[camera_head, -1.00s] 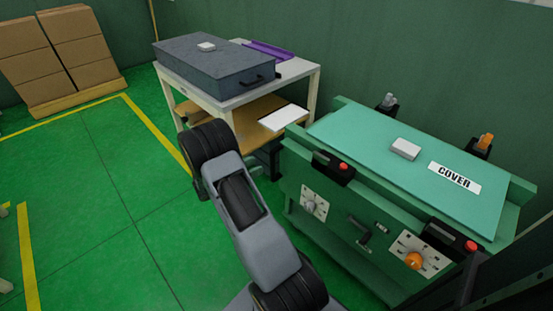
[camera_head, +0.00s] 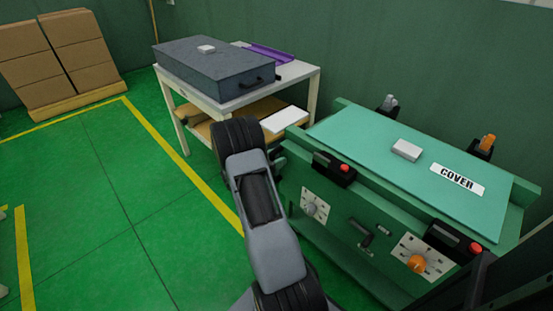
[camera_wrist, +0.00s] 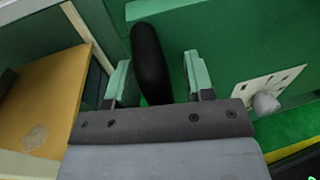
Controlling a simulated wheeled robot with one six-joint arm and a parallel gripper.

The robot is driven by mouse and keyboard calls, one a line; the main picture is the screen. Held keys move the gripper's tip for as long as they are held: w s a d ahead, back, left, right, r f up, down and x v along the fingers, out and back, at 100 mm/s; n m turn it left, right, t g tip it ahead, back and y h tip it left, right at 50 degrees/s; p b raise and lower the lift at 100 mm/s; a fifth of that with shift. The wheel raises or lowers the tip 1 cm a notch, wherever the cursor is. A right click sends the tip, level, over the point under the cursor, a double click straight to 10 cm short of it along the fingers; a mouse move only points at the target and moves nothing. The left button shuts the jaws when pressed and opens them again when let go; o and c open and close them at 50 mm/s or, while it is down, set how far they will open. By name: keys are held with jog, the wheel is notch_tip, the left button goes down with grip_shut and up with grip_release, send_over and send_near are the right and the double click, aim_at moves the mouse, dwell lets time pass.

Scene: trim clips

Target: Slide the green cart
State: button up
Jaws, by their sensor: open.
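The green cart (camera_head: 330,209) stands at the right in the head view, with a flat teal top marked COVER (camera_head: 456,180). In the wrist view, its green panel (camera_wrist: 245,40) fills the upper right. A thick black bar (camera_wrist: 150,55), which looks like a handle, stands beside the panel. My gripper (camera_wrist: 158,78) is open, with one pale green finger on each side of the bar. The fingers look apart from the bar; I cannot tell how deep it sits between them. In the head view my arm hides most of the gripper, near the cart's left end.
A white table (camera_head: 313,88) with a grey case (camera_head: 215,70) and a purple tray (camera_head: 270,54) stands left of the cart. Its lower wooden shelf (camera_wrist: 50,100) is close to my gripper's left. Cardboard boxes (camera_head: 60,55) stand far left.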

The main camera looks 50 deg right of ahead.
jog(key=shift+c, duration=0.4)
grip_shut()
